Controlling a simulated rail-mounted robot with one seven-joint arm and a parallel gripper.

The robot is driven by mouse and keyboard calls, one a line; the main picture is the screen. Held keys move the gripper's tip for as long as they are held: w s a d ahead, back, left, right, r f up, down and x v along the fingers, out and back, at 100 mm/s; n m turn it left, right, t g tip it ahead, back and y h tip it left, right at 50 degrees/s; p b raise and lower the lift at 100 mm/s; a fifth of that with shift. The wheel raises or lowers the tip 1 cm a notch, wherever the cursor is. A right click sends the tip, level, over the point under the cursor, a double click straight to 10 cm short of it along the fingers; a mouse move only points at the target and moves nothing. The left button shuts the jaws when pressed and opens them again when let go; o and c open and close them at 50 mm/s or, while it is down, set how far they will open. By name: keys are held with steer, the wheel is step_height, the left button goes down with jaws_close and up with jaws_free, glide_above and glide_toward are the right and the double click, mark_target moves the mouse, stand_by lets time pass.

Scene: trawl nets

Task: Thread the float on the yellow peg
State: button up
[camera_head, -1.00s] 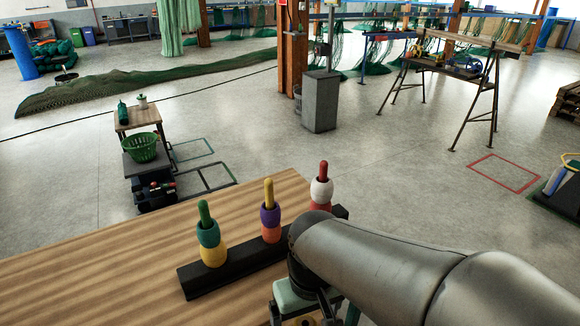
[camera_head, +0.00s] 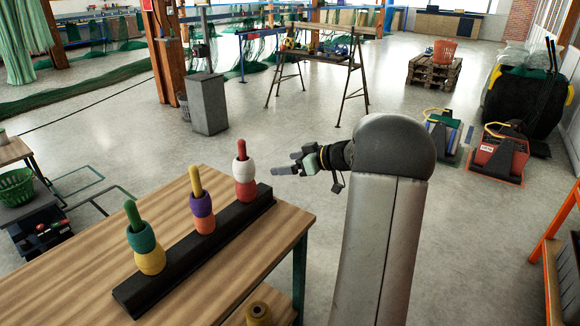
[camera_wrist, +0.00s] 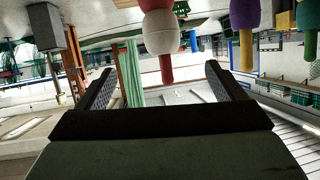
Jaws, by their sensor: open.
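A black rack (camera_head: 190,256) on the wooden table holds three pegs. The yellow peg (camera_head: 195,180), in the middle, has a purple float (camera_head: 202,204) above an orange-red float (camera_head: 204,224). The green peg (camera_head: 132,214) has a teal float over a yellow one. The red peg (camera_head: 241,149) has a white float (camera_head: 243,168) over a reddish one. A tan, spool-like piece with a hole (camera_head: 258,312) is near the table's front edge, partly cut off. My gripper (camera_head: 284,163) is open and empty, right of the red peg and apart from it. The wrist view is upside down.
The wooden table (camera_head: 90,288) has bare space left of the rack. Beyond its right edge is open floor. A grey bin (camera_head: 209,104) and a trestle (camera_head: 318,68) stand further back. A cart with a green basket (camera_head: 16,187) is at the left.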

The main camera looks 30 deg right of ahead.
mark_target(245, 168)
steer(key=p+x, duration=0.4)
steer(key=x, duration=1.3)
steer(key=shift+a, duration=0.1)
steer(key=c, duration=1.1)
steer(key=shift+c, duration=0.2)
steer(key=shift+r, duration=0.2)
steer(key=shift+r, duration=7.9)
